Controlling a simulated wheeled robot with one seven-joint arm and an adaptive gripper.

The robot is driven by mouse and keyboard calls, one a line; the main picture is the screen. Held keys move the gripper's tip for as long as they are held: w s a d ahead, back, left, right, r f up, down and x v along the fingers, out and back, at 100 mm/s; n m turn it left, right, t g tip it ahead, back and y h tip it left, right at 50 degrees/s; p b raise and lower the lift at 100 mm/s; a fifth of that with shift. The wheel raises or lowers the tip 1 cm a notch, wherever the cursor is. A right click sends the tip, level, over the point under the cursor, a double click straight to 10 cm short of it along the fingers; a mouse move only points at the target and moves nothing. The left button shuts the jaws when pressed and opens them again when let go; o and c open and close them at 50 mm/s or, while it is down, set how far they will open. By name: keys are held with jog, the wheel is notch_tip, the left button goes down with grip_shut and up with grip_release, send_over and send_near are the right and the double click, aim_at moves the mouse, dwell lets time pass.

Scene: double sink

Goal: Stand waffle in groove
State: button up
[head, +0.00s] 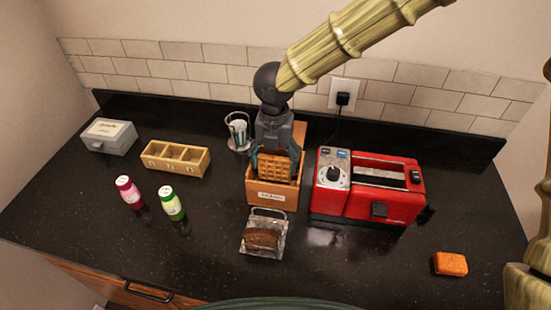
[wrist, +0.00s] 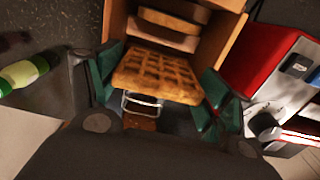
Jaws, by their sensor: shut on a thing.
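The waffle (head: 277,166) is a golden-brown grid square, pinched between the dark green fingers of my gripper (head: 276,158). In the head view it stands roughly upright at the wooden bread box (head: 266,197); I cannot tell whether its lower edge is inside the box. The wrist view shows the waffle (wrist: 158,74) between both fingers, with bread slices (wrist: 168,32) in the box beyond it. A wire rack (head: 283,236) stands in front of the box and holds a dark bread slice (head: 262,238). Its grooves are too small to make out clearly.
A red toaster (head: 340,202) stands close to the box's right. A glass (head: 239,131) is behind left. A divided wooden tray (head: 175,170), pink bottle (head: 129,192) and green bottle (head: 171,204) are left. An orange block (head: 450,263) lies right. The front-left counter is clear.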

aim_at(275, 179)
jog(key=shift+f+b, duration=1.3)
jog(key=shift+f, duration=0.2)
jog(key=shift+f+b, duration=0.7)
jog(key=shift+f, duration=1.45)
jog(key=o, duration=0.7)
jog(key=shift+c, duration=1.1)
jog(key=shift+o, duration=0.3)
jog(key=shift+r, duration=0.1)
